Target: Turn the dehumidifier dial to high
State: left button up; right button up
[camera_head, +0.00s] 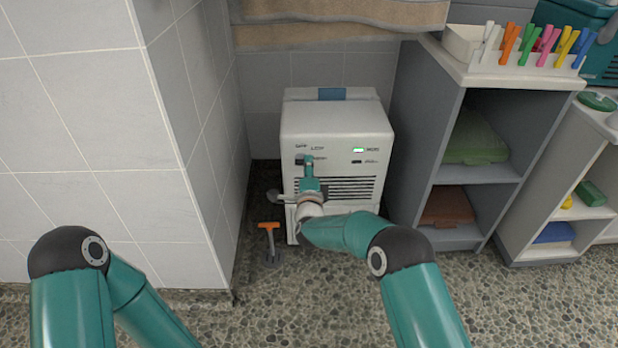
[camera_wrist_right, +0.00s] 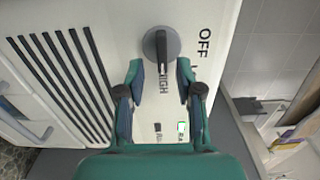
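The white dehumidifier (camera_head: 330,118) stands on the floor in the alcove. Its dark grey dial (camera_wrist_right: 160,46) shows in the right wrist view, with OFF and HIGH lettering beside it; another label is mostly behind a finger. The dial's ridge and pale mark point down the picture toward HIGH. My right gripper (camera_wrist_right: 160,72) is open at the dial, one finger on each side of its lower end; I cannot tell whether they touch it. In the head view my right gripper (camera_head: 307,161) is at the panel's upper left and mostly hides the dial. My left gripper is out of view.
A tiled wall corner (camera_head: 190,130) stands close on the left. A grey shelf unit (camera_head: 412,125) with coloured clips on top is close on the right. An orange-handled tool (camera_head: 269,228) stands by the dehumidifier's lower left. The pebbled floor (camera_head: 270,315) in front is clear.

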jog(key=s, duration=1.2)
jog(key=shift+f, duration=0.1)
jog(key=shift+w+d, duration=0.1)
